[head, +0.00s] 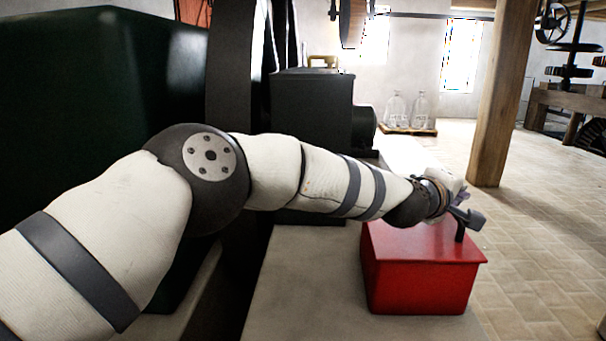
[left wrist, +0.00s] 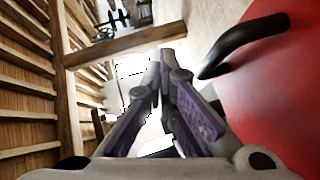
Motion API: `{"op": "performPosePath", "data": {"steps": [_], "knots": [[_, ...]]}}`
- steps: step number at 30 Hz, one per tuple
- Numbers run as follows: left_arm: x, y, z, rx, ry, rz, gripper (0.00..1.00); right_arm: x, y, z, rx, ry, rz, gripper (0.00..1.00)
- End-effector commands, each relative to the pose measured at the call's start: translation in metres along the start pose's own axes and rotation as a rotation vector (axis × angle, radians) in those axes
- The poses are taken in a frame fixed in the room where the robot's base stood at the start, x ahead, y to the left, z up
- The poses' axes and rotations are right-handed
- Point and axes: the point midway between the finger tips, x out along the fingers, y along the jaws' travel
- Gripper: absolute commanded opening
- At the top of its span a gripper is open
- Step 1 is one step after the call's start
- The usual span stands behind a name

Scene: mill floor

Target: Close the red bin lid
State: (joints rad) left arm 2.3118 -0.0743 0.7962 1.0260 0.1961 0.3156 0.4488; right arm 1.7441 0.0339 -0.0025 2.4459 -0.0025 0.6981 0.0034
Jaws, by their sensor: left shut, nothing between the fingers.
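The red bin (head: 420,285) stands on a pale ledge in the head view. Its red lid (head: 400,243) lies flat across the top, with no gap visible. A dark lid handle (head: 460,234) rises near the right edge; it also shows in the left wrist view (left wrist: 243,42) over the red lid surface (left wrist: 275,90). My left gripper (head: 461,194) is over the lid by the handle, partly hidden by its own wrist. In the left wrist view its purple-padded fingers (left wrist: 166,68) are together and empty, to the left of the handle. My right gripper is in neither view.
A dark machine (head: 312,105) stands behind the ledge, and a large dark green body (head: 100,90) fills the left. Glass jugs (head: 408,110) sit on a board at the back. A wooden post (head: 502,95) stands at right; the tiled floor (head: 545,230) there is clear.

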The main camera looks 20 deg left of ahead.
Motion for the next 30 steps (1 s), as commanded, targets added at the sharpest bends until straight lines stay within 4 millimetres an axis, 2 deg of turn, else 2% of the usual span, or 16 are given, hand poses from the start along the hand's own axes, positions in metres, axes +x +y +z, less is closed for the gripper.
{"op": "performPosePath", "data": {"steps": [9, 27, 30], "knots": [[0.0044, -0.01, 0.0039, -0.001, 0.001, 0.001, 0.0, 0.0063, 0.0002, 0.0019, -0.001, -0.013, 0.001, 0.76], [0.0043, -0.01, 0.0038, 0.0, 0.001, 0.001, 0.0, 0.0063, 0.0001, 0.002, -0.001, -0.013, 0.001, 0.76], [0.0012, -0.0031, 0.0018, 0.001, 0.002, 0.004, 0.0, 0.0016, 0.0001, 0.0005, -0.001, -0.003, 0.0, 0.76]]}}
